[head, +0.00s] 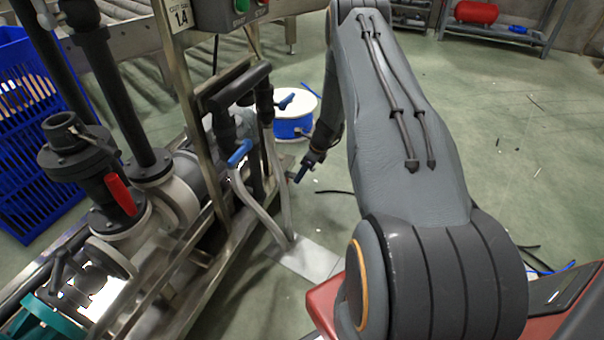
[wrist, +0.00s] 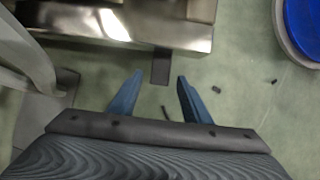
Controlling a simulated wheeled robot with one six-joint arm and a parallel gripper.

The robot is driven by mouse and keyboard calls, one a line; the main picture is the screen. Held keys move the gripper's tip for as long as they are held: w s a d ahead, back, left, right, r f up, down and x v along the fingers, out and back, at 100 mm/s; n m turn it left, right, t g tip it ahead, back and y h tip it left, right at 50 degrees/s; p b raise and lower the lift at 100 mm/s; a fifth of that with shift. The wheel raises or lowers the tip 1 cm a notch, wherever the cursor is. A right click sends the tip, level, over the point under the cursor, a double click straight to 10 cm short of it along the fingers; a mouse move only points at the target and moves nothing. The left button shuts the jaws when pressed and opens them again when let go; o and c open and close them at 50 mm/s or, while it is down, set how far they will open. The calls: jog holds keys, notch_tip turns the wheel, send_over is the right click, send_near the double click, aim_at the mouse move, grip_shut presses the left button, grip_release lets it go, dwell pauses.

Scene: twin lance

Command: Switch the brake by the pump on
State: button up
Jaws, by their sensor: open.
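No part labelled as a brake shows; I cannot tell which part it is. On the pump assembly at the left of the head view, a red lever (head: 121,194) hangs on a black valve body (head: 82,160). A blue-handled lever (head: 239,153) and another blue lever (head: 286,101) sit on the black pipes. A control box (head: 228,14) with a green and a red button and a "1.4" plate is at the top, partly cut off. My gripper (head: 306,168) is right of the pipes, apart from them. In the wrist view its blue fingers (wrist: 160,85) are spread and empty above the floor.
The steel frame (wrist: 130,22) is close in front of the fingers. Grey hoses (head: 262,208) run down to a floor plate (head: 308,258). A blue and white spool (head: 293,127) stands behind my gripper. A blue crate (head: 30,150) is at far left. Floor to the right is mostly clear.

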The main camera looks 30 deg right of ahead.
jog(key=c, duration=1)
jog(key=shift+c, duration=0.2)
jog(key=shift+s+f, duration=0.1)
jog(key=shift+s+d+f+t+y+p, duration=0.2)
jog(key=shift+f+t+y, duration=0.25)
jog(key=shift+t, duration=0.2)
jog(key=shift+s+d+f+t+y+p, duration=0.1)
jog(key=shift+f+t+y+p, duration=0.05)
jog(key=shift+f+t+y, duration=0.4)
jog(key=shift+f+t+y+b, duration=0.3)
jog(key=shift+f+t+y, duration=0.35)
jog(key=shift+t, duration=0.45)
jog(key=o, duration=1)
jog(key=shift+o, duration=0.2)
